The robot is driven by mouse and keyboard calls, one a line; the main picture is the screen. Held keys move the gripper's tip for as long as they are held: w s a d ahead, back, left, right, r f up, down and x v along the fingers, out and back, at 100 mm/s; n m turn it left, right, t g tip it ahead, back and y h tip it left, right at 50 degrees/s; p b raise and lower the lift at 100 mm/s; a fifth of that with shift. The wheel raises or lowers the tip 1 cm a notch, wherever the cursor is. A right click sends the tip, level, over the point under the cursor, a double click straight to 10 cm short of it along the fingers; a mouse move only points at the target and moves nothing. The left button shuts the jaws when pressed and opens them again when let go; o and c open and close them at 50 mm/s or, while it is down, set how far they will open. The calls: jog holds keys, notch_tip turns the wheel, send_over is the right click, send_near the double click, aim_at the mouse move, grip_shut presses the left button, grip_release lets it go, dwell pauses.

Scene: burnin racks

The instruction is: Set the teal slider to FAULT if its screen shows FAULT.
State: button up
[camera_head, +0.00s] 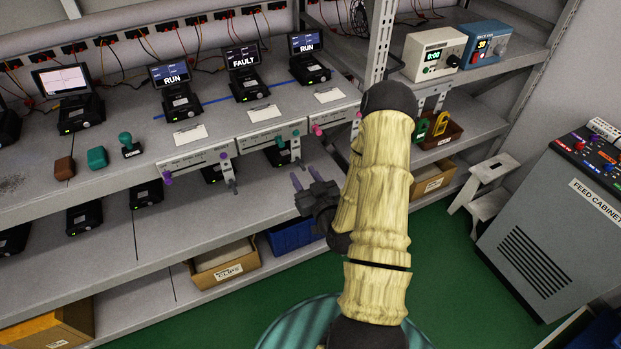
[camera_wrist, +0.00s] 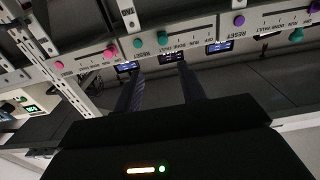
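In the head view, a screen (camera_head: 243,58) on the shelf shows FAULT. The panel (camera_head: 255,141) below it on the shelf's front edge has teal knobs (camera_head: 280,142). In the wrist view, teal knobs (camera_wrist: 162,38) show on the panel near "RUN" and "FAULT" lettering. Which mark the teal slider stands at is too small to tell. My gripper (camera_head: 306,178) is below and in front of the shelf edge, just right of the teal panel. Its two fingers, also seen in the wrist view (camera_wrist: 163,88), are apart with nothing between them.
Neighbouring panels carry purple knobs (camera_head: 223,155) and pink knobs (camera_head: 317,130). Two other screens show RUN (camera_head: 171,77) (camera_head: 306,43). A rack post (camera_head: 380,40) stands right of the panels. A feed cabinet (camera_head: 560,230) and step stool (camera_head: 490,175) stand right.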

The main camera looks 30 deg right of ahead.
jog(key=s+p, duration=0.1)
jog(key=s, duration=0.2)
jog(key=shift+s+a, duration=0.15)
jog(key=shift+s, duration=0.2)
jog(key=shift+w, duration=0.1)
jog(key=w+a+n+g+y, duration=0.25)
jog(key=a+n+g, duration=0.2)
jog(key=g, duration=0.25)
jog(key=s+a+r+m+g+h, duration=0.1)
jog(key=s+a+r+m+g, duration=0.1)
jog(key=s+a+r+g, duration=0.2)
jog(key=s+a+r+m+g+h, duration=0.1)
jog(key=s+a+r+m+g, duration=0.1)
jog(key=s+a+r+g, duration=0.2)
jog(key=s+r, duration=0.3)
jog(key=s, duration=0.3)
jog(key=shift+s, duration=0.2)
